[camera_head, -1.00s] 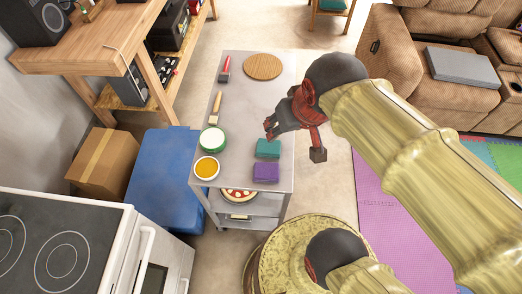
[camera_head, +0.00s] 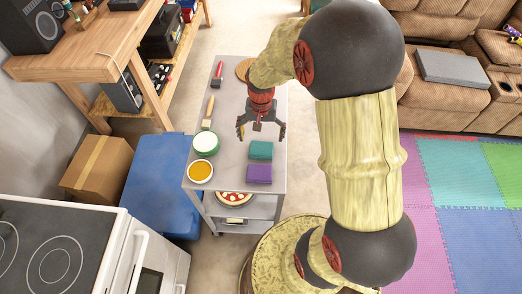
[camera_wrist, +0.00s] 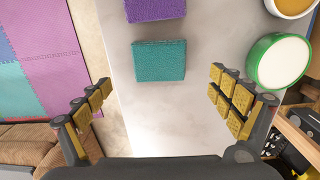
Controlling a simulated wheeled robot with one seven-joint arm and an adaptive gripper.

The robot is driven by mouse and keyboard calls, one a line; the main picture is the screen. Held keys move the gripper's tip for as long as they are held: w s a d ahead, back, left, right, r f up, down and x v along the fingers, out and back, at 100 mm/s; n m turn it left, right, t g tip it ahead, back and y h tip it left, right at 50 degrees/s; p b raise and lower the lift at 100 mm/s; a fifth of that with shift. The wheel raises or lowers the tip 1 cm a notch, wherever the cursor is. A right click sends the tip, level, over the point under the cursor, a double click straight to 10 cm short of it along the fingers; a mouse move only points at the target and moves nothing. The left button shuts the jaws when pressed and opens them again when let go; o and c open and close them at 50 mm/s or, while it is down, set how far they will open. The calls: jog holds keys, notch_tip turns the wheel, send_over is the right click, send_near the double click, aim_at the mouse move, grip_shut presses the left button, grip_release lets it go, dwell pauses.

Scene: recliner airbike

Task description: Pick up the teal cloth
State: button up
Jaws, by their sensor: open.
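The teal cloth (camera_head: 260,150) is a folded block lying flat on the grey cart top (camera_head: 228,160), near its right edge. It also shows in the wrist view (camera_wrist: 159,60), ahead of and between my open fingers. My gripper (camera_head: 261,132) points down above the cart, just behind the teal cloth in the head view. It is open and empty, and its fingers (camera_wrist: 160,98) are apart from the cloth. A purple cloth (camera_head: 258,174) lies in front of the teal one, with a narrow gap between them.
A green-rimmed bowl (camera_head: 206,143) and a bowl of orange contents (camera_head: 201,171) stand on the cart's left. A brush (camera_head: 209,112), a red-handled tool (camera_head: 217,74) and a round wooden board (camera_head: 243,69) lie farther back. A blue bin (camera_head: 160,185) stands left of the cart.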

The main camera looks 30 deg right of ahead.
aim_at(261, 148)
notch_tip(261, 148, down, 7)
jog(key=b, duration=0.2)
jog(key=shift+s+a+r+b, duration=0.1)
jog(key=shift+b, duration=0.2)
jog(key=shift+c, duration=0.7)
jog(key=c, duration=1.1)
